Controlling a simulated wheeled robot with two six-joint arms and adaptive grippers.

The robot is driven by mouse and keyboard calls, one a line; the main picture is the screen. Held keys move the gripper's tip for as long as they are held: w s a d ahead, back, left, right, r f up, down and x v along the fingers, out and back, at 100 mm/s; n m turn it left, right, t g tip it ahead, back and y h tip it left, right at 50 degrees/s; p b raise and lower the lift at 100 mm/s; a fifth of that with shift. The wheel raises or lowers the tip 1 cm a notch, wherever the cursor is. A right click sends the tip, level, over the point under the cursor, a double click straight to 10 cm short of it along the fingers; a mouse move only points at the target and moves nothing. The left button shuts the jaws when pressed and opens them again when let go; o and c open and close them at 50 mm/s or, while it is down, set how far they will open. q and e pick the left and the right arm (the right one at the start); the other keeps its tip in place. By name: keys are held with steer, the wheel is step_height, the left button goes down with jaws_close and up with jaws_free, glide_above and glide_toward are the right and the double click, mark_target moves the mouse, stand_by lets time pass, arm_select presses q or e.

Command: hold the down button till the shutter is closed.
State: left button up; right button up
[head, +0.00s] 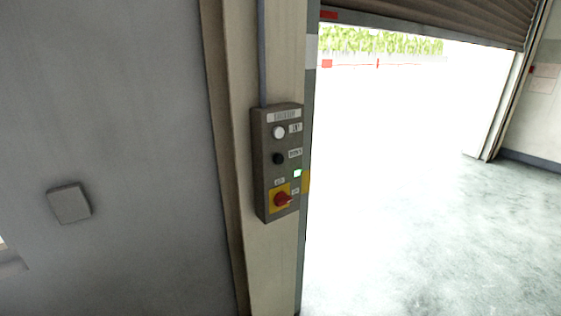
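A grey control box (264,167) is mounted on a pale post, left of the doorway. It has a white button (278,132) at the top and a black button (278,158) below it, each with a small label beside it. The label text is too small to read surely. A small greenish-white light (297,173) is lit lower down. A red rotary switch (282,199) sits on a yellow plate at the bottom. The brown slatted shutter (460,18) hangs at the top of the doorway, and the opening below it is wide open. Neither gripper shows.
The pale post (275,270) borders the opening. A grey wall (120,120) with a small grey box (69,203) is at left. The concrete floor (480,240) at right is clear. Bright ground and green trees (385,42) show outside.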

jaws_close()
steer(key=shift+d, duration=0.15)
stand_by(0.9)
